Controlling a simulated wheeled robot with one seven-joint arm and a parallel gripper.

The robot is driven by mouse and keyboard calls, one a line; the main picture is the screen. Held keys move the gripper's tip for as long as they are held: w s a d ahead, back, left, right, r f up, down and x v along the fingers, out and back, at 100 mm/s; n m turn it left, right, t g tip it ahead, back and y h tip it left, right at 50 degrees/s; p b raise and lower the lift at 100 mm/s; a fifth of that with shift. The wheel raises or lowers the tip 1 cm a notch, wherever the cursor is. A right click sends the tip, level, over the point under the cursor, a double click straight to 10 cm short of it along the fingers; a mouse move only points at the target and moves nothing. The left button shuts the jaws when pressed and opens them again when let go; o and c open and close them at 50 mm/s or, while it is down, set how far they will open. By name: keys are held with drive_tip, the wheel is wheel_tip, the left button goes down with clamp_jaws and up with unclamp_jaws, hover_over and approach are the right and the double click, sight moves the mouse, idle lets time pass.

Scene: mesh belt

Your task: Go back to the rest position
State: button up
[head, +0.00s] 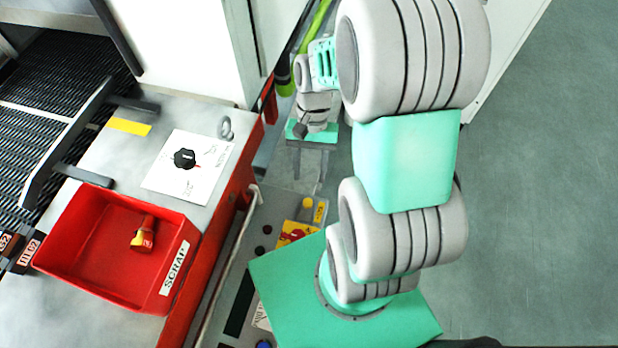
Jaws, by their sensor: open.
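My arm, grey and mint green, rises through the middle of the head view and bends over at the top. Its wrist hangs down to the left of the upper arm. My gripper (305,172) shows small below the wrist, pointing down, with its jaws open and nothing seen between them. It is right of the counter's red edge and apart from the red bin. The fingertips are hard to make out against the grey behind them.
A red bin (68,235) labelled SCRAP stands on the counter (190,112) at left, with a red and yellow item (143,235) inside. A black knob (184,158) sits on a white plate. A dark mesh belt (60,75) lies upper left. The floor (545,200) at right is clear.

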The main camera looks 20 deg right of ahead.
idle(0.3)
drive_tip(key=w+a+r+n+t+h, duration=0.1)
drive_tip(key=r+n+t, duration=0.5)
drive_tip(key=r, duration=0.7)
drive_tip(key=shift+w+a+r+n+t+h, duration=0.3)
drive_tip(key=shift+a+t+h, duration=0.3)
drive_tip(key=shift+a, duration=0.45)
